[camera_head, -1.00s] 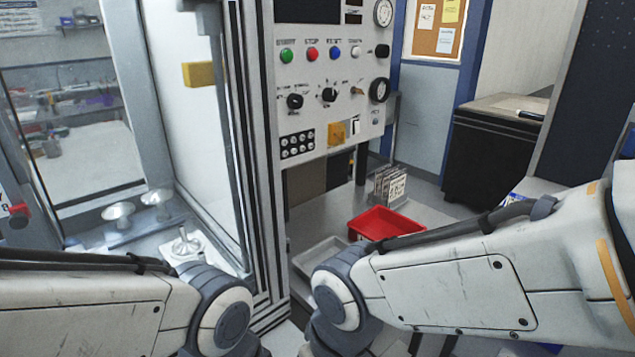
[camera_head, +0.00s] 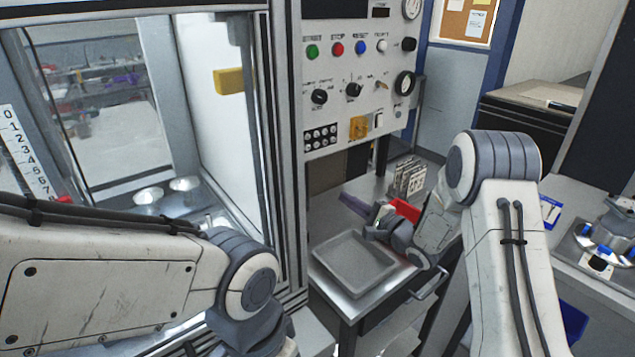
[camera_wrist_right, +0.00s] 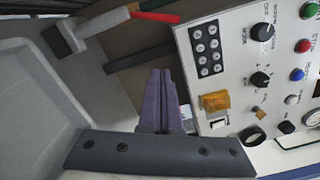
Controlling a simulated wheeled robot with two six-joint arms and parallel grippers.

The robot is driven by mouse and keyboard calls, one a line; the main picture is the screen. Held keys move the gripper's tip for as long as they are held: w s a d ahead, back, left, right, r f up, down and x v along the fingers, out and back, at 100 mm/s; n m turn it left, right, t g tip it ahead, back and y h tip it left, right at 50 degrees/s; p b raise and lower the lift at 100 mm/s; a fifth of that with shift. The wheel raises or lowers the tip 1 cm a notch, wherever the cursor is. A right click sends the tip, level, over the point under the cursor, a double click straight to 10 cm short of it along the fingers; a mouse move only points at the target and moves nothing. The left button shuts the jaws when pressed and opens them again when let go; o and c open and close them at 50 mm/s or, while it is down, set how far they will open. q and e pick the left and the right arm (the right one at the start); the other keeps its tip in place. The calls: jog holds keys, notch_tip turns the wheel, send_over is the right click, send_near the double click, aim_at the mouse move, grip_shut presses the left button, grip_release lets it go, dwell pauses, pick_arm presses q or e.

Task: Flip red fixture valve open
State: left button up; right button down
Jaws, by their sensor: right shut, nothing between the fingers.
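A small red part (camera_head: 63,199) shows at the far left in the head view, beside the numbered scale and mostly hidden by my left arm. I cannot tell for sure whether it is the fixture valve, or how it is set. My right gripper (camera_head: 352,204) is over the far side of the grey tray, in front of the panel's lower edge. Its purple fingers (camera_wrist_right: 161,75) are shut and empty in the right wrist view, pointing toward the space beside the control panel. My left gripper is out of view; only its arm shows.
The control panel (camera_head: 345,65) with buttons and knobs stands behind my right gripper. A grey tray (camera_head: 353,264) and a red bin (camera_head: 404,209) lie on the lower bench. The enclosure's frame post (camera_head: 290,150) stands between my arms. A brush-like tool (camera_wrist_right: 100,22) shows in the wrist view.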

pick_arm(q)
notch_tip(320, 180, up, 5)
jog(key=p, duration=0.4)
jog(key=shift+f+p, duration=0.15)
jog(key=shift+p, duration=0.15)
pick_arm(e)
jog(key=w+a+r, duration=0.2)
jog(key=w+a, duration=0.4)
jog(key=a, duration=0.3)
jog(key=shift+a, duration=0.25)
jog(key=shift+w, duration=0.1)
